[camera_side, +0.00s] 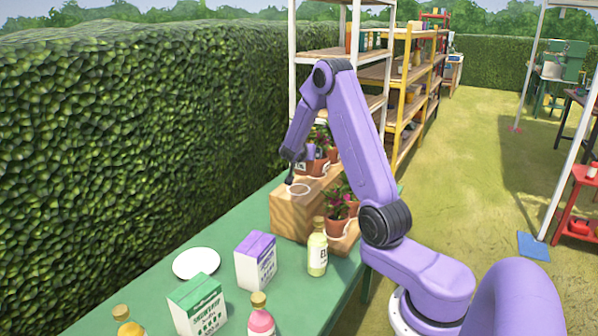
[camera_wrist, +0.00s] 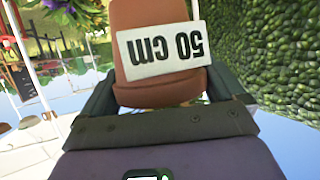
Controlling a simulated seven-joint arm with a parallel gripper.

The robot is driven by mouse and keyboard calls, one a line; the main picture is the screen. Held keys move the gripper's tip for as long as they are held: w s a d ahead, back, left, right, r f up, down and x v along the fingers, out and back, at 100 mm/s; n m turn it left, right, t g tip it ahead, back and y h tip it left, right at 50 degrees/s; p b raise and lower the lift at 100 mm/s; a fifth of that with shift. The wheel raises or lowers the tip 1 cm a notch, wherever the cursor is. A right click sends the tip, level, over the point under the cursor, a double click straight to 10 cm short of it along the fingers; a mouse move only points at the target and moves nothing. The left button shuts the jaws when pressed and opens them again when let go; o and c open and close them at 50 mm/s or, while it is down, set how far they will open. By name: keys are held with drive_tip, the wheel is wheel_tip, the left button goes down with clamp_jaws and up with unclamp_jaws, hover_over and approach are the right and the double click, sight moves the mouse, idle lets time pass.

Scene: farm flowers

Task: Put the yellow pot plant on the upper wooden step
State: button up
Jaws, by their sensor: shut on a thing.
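In the wrist view my gripper (camera_wrist: 160,88) is shut on a terracotta pot (camera_wrist: 160,25) with a white "50 cm" label, which appears upside down. The pot sits between the two dark fingers. Its flowers are mostly hidden, so I cannot clearly confirm their colour. In the side view, my gripper partly hides the pot, and I cannot tell whether it touches the step. A pale ring (camera_side: 299,190) marks the bare front part of the step top.
More pots (camera_side: 337,226) stand on the lower step (camera_side: 346,243). Bottles, including a pale yellow one (camera_side: 317,254), cartons (camera_side: 256,262) and a white plate (camera_side: 196,263) are on the green table (camera_side: 150,290).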

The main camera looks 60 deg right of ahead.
drive_tip(key=shift+w+d+f, duration=0.45)
drive_tip(key=shift+w+f, duration=0.15)
drive_tip(key=shift+f, duration=0.8)
drive_tip(key=shift+w+d+f, duration=0.5)
drive_tip(key=shift+w+f, duration=0.1)
drive_tip(key=shift+f, duration=0.85)
drive_tip(key=shift+w+d+f, duration=0.45)
drive_tip(key=shift+w+f, duration=0.15)
drive_tip(key=shift+f, duration=0.8)
